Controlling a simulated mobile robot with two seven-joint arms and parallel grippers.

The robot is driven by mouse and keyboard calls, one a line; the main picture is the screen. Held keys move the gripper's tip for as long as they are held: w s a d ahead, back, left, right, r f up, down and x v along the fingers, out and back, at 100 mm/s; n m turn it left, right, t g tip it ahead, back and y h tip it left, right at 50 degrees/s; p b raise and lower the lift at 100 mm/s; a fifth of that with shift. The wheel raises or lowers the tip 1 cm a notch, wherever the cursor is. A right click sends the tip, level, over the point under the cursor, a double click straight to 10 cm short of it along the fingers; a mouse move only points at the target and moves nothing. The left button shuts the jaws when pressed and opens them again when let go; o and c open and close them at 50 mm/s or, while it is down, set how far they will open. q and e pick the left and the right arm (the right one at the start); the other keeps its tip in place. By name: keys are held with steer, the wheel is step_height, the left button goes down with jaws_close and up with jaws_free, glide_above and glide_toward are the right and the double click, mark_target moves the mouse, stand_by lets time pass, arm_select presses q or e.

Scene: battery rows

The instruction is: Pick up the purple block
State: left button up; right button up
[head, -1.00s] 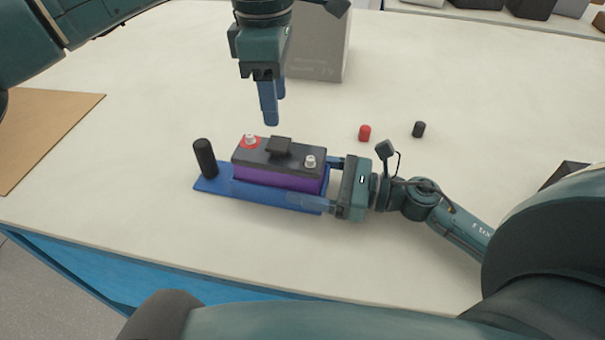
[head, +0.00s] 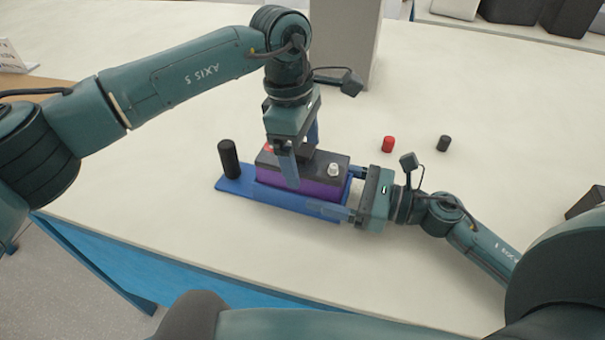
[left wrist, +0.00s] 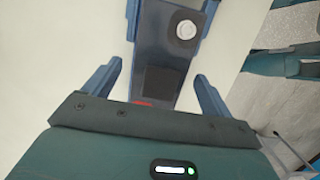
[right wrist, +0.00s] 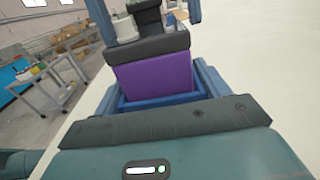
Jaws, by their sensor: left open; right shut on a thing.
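The exact contact is hidden.
A black cylinder (head: 228,159) stands on the tray's left end. A red cap (head: 388,144) and a black cap (head: 443,143) stand on the table at right. A tall grey box (head: 345,40) stands behind. The table's front left is clear.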

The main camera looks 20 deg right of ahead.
arm_select(q)
step_height(320, 180, down, 3)
steer(key=shift+s+d+r, duration=0.1)
steer(key=shift+d+r, duration=0.05)
steer(key=shift+r, duration=0.05)
steer(key=shift+c, duration=0.3)
jaws_close()
steer(key=shift+r, duration=0.2)
stand_by(0.5)
